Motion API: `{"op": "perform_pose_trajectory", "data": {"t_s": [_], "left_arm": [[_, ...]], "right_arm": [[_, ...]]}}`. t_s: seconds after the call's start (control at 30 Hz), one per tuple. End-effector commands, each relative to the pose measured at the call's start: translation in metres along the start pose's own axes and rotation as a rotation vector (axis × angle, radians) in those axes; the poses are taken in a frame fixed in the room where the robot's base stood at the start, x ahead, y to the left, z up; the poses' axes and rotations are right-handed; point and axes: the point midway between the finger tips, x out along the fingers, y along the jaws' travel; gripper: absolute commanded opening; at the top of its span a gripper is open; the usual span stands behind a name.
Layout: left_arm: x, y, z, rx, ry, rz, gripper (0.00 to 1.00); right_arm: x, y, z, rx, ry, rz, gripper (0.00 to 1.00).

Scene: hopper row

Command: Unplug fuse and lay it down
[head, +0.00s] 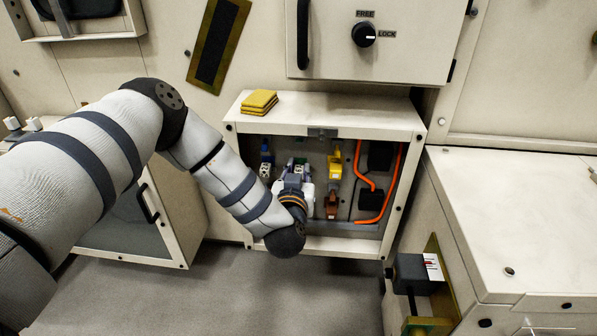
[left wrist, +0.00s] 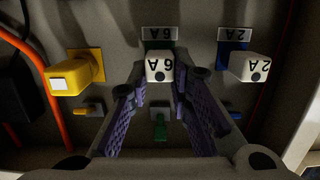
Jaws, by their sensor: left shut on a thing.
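The open fuse box (head: 400,128) holds a row of fuses. My left gripper (head: 293,178) reaches into it from the front. In the left wrist view, my left gripper (left wrist: 160,82) is shut on a white fuse marked 6 A (left wrist: 159,67), one purple-padded finger on each side. The fuse is in front of the green-backed 6 A label (left wrist: 160,34); I cannot tell how firmly it sits in its socket. In the head view the gripper mostly hides it. A white 2 A fuse (left wrist: 249,67) and a yellow fuse (left wrist: 76,74) flank it. My right gripper is out of view.
Orange cables (head: 379,205) and black blocks fill the box's right side. Yellow pads (head: 259,102) lie on its top; the rest of that top is clear. A cabinet with a FREE/LOCK knob (head: 364,34) is above. A bare white worktop (head: 510,215) stands at right.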

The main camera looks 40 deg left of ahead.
Motion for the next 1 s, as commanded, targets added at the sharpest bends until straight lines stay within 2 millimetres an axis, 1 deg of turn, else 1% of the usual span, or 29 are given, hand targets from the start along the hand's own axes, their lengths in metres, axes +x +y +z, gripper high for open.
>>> {"op": "perform_pose_trajectory", "data": {"t_s": [0.27,1.0], "left_arm": [[-0.002,0.001,0.0,0.0,-0.001,0.001,0.0],[-0.023,0.0,0.003,0.0,-0.001,0.001,0.0]], "right_arm": [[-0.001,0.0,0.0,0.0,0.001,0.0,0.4],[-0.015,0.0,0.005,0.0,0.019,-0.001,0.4]]}}
